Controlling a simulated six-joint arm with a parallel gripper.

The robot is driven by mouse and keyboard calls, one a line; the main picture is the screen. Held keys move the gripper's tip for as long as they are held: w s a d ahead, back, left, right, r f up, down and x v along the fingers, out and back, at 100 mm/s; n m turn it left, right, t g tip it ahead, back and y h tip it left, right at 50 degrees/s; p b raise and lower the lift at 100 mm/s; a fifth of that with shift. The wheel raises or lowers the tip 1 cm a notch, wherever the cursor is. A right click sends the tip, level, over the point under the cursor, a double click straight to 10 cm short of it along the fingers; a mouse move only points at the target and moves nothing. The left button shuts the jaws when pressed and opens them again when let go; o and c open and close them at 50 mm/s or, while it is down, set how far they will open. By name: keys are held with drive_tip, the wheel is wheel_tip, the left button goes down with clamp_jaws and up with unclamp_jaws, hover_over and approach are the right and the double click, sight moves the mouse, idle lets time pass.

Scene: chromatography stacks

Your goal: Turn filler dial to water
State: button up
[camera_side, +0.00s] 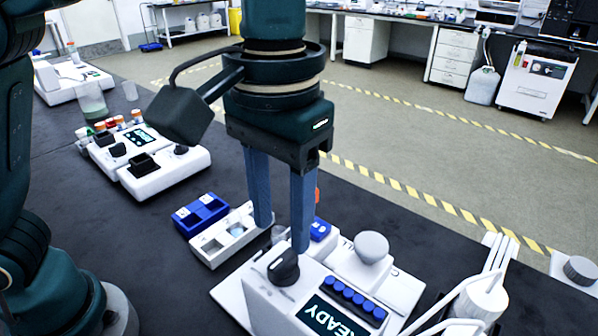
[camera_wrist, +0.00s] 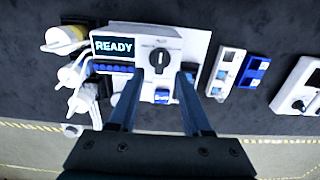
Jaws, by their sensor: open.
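The filler (camera_side: 262,310) is a white machine with a lit display reading READY; it also shows in the wrist view (camera_wrist: 190,42). Its black dial (camera_side: 284,268) stands on the top face beside the display. In the wrist view the dial (camera_wrist: 160,58) has a light pointer line, and the labels around it are too small to read. My gripper (camera_side: 283,238) has two blue fingers pointing down, apart and empty. In the wrist view my gripper (camera_wrist: 157,100) has its fingertips just short of the dial, one to each side of it. The fingers do not touch the dial.
A row of blue caps (camera_side: 352,298) sits by the display. White and blue racks (camera_side: 228,236) stand left of the filler. Another white device (camera_side: 165,172) with knobs is further left. White bottles with spouts (camera_side: 484,298) stand at right. Dark bench between is clear.

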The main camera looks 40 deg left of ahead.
sight(283, 259)
drive_tip(key=shift+f, duration=2.45)
clamp_jaws()
